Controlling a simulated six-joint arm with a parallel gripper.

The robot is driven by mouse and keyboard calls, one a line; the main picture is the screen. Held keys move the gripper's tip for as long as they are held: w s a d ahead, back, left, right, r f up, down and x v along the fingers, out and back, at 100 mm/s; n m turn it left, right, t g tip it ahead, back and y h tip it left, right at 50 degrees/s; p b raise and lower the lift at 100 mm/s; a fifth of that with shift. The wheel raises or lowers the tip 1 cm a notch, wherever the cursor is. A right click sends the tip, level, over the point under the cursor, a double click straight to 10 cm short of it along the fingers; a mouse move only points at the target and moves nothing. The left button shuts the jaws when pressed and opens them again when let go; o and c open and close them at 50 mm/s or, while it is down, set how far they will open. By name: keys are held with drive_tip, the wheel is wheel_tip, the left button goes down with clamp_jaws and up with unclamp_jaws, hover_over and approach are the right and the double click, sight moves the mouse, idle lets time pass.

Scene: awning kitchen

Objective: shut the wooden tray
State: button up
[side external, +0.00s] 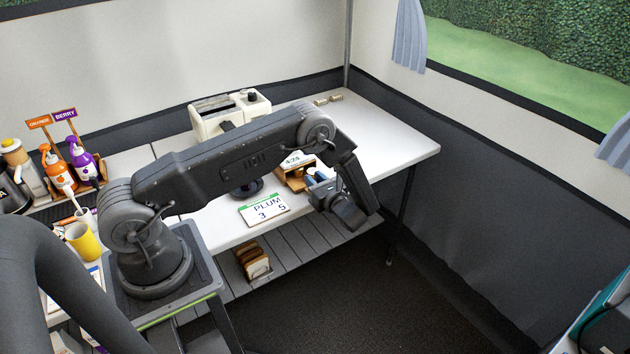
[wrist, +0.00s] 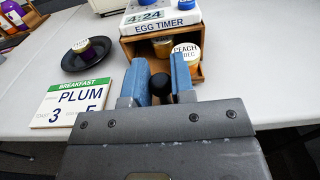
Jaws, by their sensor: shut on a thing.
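The wooden tray (wrist: 201,73) sticks out from the front of a small wooden housing (wrist: 125,48) under a white egg timer (wrist: 165,15). It is partly open, with a jar labelled PEACH (wrist: 187,53) and another jar (wrist: 162,47) inside. My gripper (wrist: 161,82) has its blue fingers on either side of the tray's round black knob (wrist: 159,85) and is shut on it. The fingers and gripper body hide most of the tray front. In the side view, the tray (side external: 297,184) shows at the table's front edge, with my gripper (side external: 316,178) in front of it.
A PLUM breakfast card (wrist: 74,102) lies left of the gripper, and a dark plate (wrist: 86,57) with a jar stands behind it. A white toaster (side external: 229,112) stands at the back. The white table (side external: 390,145) is clear on the right.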

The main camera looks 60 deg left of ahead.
sight(300, 165)
clamp_jaws()
drive_tip(key=a, duration=0.5)
drive_tip(key=shift+a, duration=0.1)
drive_tip(key=o, duration=0.6)
unclamp_jaws()
drive_tip(key=d, duration=1.4)
